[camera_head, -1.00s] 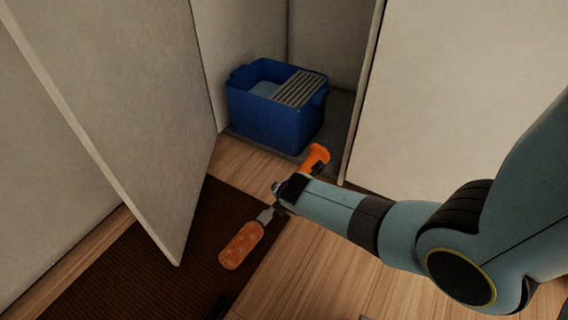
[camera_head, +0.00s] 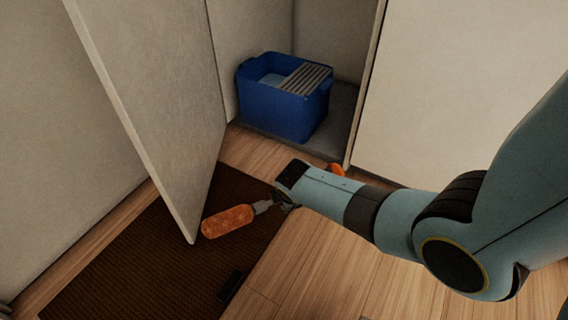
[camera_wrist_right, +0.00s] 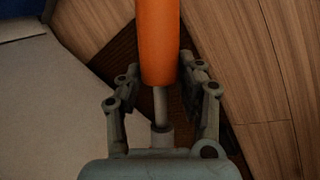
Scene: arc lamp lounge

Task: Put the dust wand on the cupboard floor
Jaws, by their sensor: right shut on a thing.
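The dust wand has a fuzzy orange-brown head (camera_head: 228,221), a short grey shaft and a smooth orange handle (camera_head: 337,169). My right gripper (camera_head: 284,200) is shut on it, outside and in front of the cupboard. The fuzzy head points left, over the brown mat near the open door's lower edge. Most of the handle is hidden behind my right wrist. In the right wrist view an orange part of the wand (camera_wrist_right: 158,40) and its grey rod lie between my fingers (camera_wrist_right: 160,80). The grey cupboard floor (camera_head: 342,122) shows right of the blue bucket. My left gripper is out of view.
A blue bucket (camera_head: 275,113) with a grey slatted grid stands on the cupboard floor and takes up much of it. An open door (camera_head: 165,110) bounds the opening on the left, a pale panel (camera_head: 450,90) on the right. A dark mat (camera_head: 150,265) lies in front.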

